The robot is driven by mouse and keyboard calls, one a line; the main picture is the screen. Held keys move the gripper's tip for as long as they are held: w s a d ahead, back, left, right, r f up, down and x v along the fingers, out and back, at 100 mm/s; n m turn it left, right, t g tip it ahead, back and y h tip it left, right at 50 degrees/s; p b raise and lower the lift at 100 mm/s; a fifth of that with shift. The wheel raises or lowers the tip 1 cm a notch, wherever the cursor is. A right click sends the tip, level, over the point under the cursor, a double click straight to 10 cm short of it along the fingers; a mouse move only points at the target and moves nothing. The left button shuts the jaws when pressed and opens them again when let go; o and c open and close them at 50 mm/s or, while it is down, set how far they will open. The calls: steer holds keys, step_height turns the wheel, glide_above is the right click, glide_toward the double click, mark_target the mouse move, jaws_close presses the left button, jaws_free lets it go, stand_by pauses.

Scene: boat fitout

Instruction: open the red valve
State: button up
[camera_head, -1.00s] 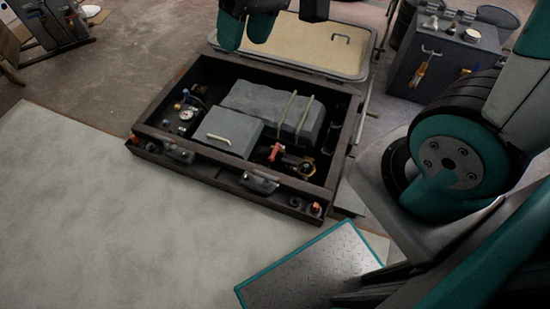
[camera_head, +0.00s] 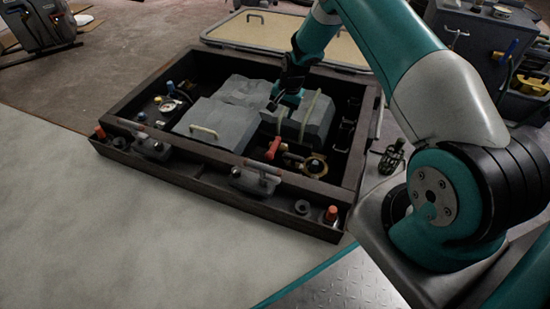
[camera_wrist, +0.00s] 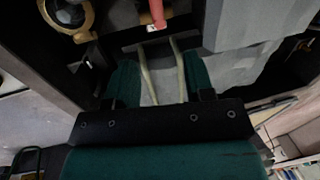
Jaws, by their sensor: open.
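The red valve (camera_head: 272,148) is a small red handle on brass fittings inside the dark open box, just in front of the grey blocks. It also shows at the top edge of the wrist view (camera_wrist: 157,14), partly cut off. My gripper (camera_head: 285,100) is above the grey strapped block, behind and above the valve handle. In the wrist view, my gripper's two green fingers (camera_wrist: 152,82) are apart, with the strapped block showing between them. The gripper is open and holds nothing. The valve handle is beyond the fingertips and apart from them.
The dark box (camera_head: 215,170) has raised walls around the valve. A grey lidded block (camera_head: 213,125) with a handle sits left of the valve, and a gauge (camera_head: 167,104) stands farther left. A brass ring (camera_head: 315,167) is right of the valve. The tan lid (camera_head: 245,30) lies behind the box.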

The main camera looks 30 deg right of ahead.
mark_target(275, 146)
steer(key=w+f+b, duration=0.1)
steer(key=f+b, duration=0.2)
steer(key=f, duration=0.3)
steer(key=a+f+b, duration=0.1)
steer(key=f+b, duration=0.2)
steer(key=f, duration=0.3)
steer(key=w+f+b, duration=0.1)
steer(key=f+b, duration=0.2)
steer(key=f, duration=0.4)
steer(key=shift+w+a+f, duration=0.1)
steer(key=shift+w+a, duration=0.1)
steer(key=shift+w, duration=0.15)
jaws_close()
